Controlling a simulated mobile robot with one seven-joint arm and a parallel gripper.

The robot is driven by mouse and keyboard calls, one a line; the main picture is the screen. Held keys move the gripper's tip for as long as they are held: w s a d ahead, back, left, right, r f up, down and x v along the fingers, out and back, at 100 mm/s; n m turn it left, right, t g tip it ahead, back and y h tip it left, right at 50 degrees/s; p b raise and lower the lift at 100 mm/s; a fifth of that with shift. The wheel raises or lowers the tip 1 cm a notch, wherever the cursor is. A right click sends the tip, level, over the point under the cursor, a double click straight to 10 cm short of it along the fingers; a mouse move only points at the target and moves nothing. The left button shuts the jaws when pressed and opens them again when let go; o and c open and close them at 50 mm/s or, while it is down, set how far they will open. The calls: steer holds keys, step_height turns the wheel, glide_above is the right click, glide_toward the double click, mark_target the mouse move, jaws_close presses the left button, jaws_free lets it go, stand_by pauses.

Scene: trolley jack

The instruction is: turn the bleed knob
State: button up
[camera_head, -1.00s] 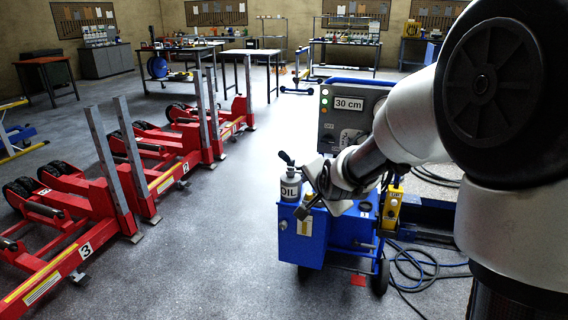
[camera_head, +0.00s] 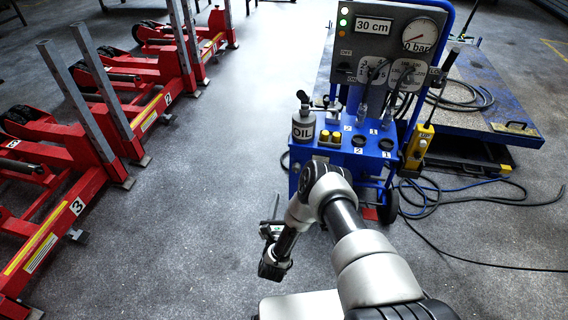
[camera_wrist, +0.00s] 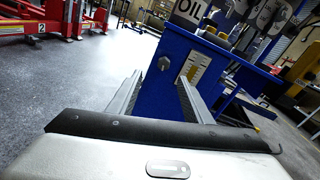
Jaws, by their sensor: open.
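In the wrist view, a small grey knob (camera_wrist: 164,63), which I take to be the bleed knob, sticks out of the side of the blue hydraulic unit (camera_wrist: 178,45). The unit also shows in the head view (camera_head: 340,158). My gripper (camera_wrist: 160,77) is open, with its two grey fingers pointing toward that blue side. The knob appears between the fingertips, ahead of them and apart from them. In the head view, my gripper (camera_head: 273,212) is low, at the front left of the unit, with empty floor around it. I cannot make out the knob clearly there.
An oil bottle (camera_head: 303,124) stands on top of the unit. A control panel (camera_head: 390,55) reads 30 cm and 0 bar. A yellow box (camera_head: 418,147) hangs at the right, with cables (camera_head: 440,205) on the floor. Red jacks (camera_head: 100,150) stand at left; the floor between is clear.

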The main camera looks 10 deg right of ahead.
mark_target(296, 170)
steer(key=shift+m+h, duration=0.5)
steer(key=shift+m, duration=0.2)
steer(key=b+x, duration=0.1)
steer(key=x, duration=0.4)
steer(key=f+b+x, duration=0.1)
steer(key=b+x, duration=0.1)
steer(key=x, duration=0.3)
steer(key=b+x, duration=0.1)
steer(key=x, duration=0.4)
steer(key=shift+w+d+f, duration=0.15)
steer(key=shift+d+f, duration=0.05)
steer(key=shift+d, duration=0.2)
steer(key=c, duration=1.1)
steer(key=shift+o, duration=0.2)
